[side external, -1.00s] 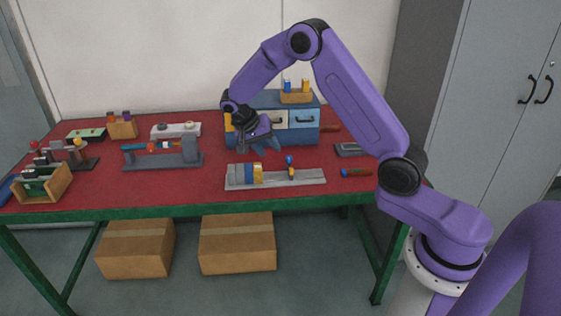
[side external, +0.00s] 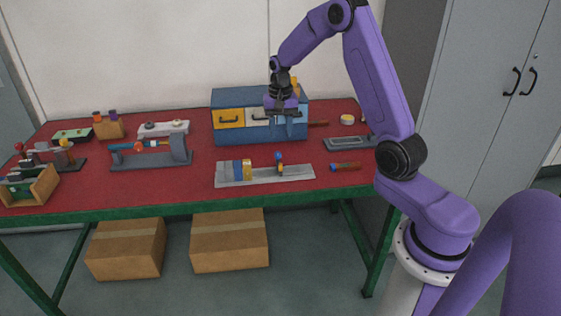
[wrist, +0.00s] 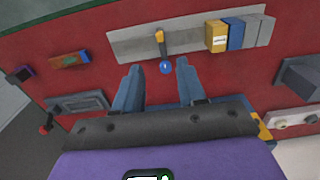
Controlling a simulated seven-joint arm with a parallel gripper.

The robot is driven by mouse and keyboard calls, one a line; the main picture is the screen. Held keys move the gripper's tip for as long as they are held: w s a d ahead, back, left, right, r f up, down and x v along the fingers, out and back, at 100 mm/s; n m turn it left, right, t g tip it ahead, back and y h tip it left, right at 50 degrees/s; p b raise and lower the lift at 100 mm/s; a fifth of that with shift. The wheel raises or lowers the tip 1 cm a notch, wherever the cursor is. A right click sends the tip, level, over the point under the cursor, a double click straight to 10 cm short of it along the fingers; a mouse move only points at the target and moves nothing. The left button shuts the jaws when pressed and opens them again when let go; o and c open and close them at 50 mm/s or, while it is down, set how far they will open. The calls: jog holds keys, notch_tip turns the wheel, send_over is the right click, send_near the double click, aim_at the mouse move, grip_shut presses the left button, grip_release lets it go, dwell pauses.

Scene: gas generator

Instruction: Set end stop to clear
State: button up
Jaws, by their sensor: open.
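A grey rail (side external: 265,174) lies near the table's front edge, with grey, blue and yellow blocks (side external: 235,170) together at its left end. The end stop appears to be the small yellow lever with a blue ball (side external: 279,162), standing on the rail right of the blocks. In the wrist view, the yellow lever (wrist: 160,37) lies on the rail (wrist: 187,34), with its blue ball (wrist: 166,67) showing between my fingertips. My gripper (wrist: 158,65) is open and empty. In the side view my gripper (side external: 282,112) hangs above and behind the rail, apart from it.
A blue drawer cabinet (side external: 225,133) stands behind my gripper. A red-brown tool (side external: 347,167) lies right of the rail, and a grey tray (side external: 347,143) behind that. A grey fixture (side external: 180,153) stands to the left. Red tabletop is clear between rail and cabinet.

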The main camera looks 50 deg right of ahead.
aim_at(281, 164)
notch_tip(281, 164, down, 12)
jog(key=shift+f, duration=0.1)
dwell(0.5)
grip_shut()
